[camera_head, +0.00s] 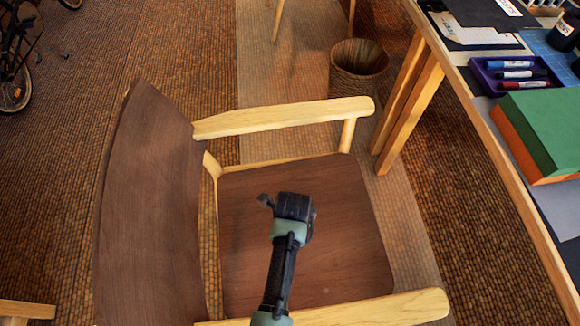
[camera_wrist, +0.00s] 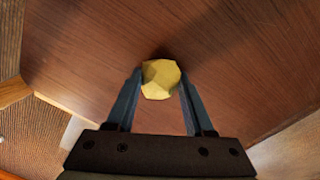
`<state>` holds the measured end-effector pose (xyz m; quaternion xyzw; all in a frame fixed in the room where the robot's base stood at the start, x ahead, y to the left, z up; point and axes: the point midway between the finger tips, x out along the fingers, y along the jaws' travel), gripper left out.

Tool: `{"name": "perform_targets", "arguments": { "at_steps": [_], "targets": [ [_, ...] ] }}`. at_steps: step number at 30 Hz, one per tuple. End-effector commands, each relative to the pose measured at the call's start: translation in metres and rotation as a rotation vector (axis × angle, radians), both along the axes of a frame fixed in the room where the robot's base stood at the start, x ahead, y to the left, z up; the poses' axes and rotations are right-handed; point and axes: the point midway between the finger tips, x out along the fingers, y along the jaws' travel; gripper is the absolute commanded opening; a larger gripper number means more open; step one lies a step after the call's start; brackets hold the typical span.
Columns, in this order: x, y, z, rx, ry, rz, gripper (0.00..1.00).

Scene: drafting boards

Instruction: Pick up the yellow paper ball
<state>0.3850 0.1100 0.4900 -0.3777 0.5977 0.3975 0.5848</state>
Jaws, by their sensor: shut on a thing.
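In the wrist view, the yellow paper ball (camera_wrist: 160,80) is a small faceted lump between the tips of my gripper (camera_wrist: 160,88). Both fingers touch its sides, and my gripper is shut on it. The brown wooden chair seat (camera_wrist: 80,60) lies behind the ball; I cannot tell whether the ball still touches it. In the head view, my gripper (camera_head: 265,200) is over the chair seat (camera_head: 345,240), and the ball is hidden there.
The chair's tall backrest (camera_head: 150,200) stands on the left, with wooden armrests (camera_head: 285,117) at the far and near sides. A desk (camera_head: 490,145) with a pen tray (camera_head: 515,75) and green-orange block (camera_head: 545,130) is on the right. A woven basket (camera_head: 357,75) stands behind the chair.

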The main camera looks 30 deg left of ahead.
Motion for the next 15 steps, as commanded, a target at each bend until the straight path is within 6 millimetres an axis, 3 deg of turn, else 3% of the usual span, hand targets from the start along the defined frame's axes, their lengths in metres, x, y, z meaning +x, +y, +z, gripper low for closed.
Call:
{"name": "perform_targets", "arguments": {
  "at_steps": [1, 3, 10, 15],
  "targets": [
    [0.0, 0.0, 0.0, 0.0, 0.0, 0.0, 0.12],
    [0.0, 0.0, 0.0, 0.0, 0.0, 0.0, 0.02],
    [0.0, 0.0, 0.002, 0.0, 0.0, 0.0, 0.02],
    [0.001, 0.0, 0.027, 0.001, -0.003, 0.0, 0.02]
  ]
}}
